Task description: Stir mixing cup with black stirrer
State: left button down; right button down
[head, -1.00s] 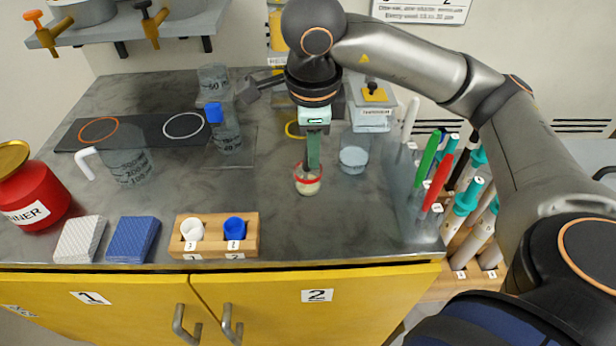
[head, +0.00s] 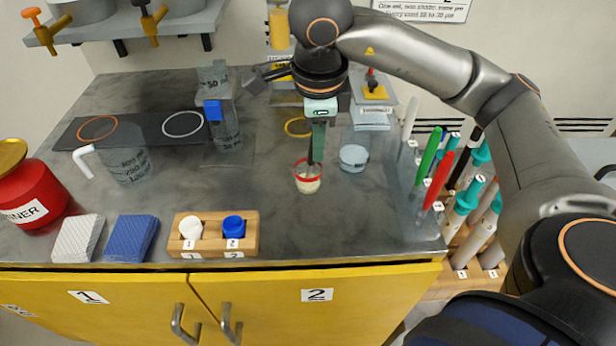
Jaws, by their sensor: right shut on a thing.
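The mixing cup (head: 308,182) is a small clear cup with a red rim and pale cream contents. It stands upright on the grey counter, right of centre. My right gripper (head: 318,150) points down just above it, with pale green fingers shut on the black stirrer (head: 311,158). Only a short dark length of the stirrer shows below the fingers, reaching down into the cup's mouth. Its upper part is hidden by the gripper, and its lower tip cannot be made out. My left gripper is not in view.
A clear beaker (head: 354,158) stands close right of the cup. A wooden block (head: 213,247) with white and blue caps is at the front edge. A jug (head: 128,165) and red canister (head: 30,195) are left. Racked pens and tools (head: 465,195) stand right. The counter's front middle is clear.

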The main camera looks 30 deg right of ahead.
jog(key=shift+r, duration=0.1)
jog(key=r+p, duration=0.2)
jog(key=s+r+p, duration=0.1)
jog(key=r+p, duration=0.2)
jog(key=shift+s+r, duration=0.15)
jog(key=shift+r, duration=0.2)
jog(key=shift+r+p, duration=0.1)
jog(key=shift+p, duration=0.25)
dwell(0.4)
notch_tip(320, 180, up, 5)
jog(key=p, duration=0.4)
jog(key=shift+p, duration=0.3)
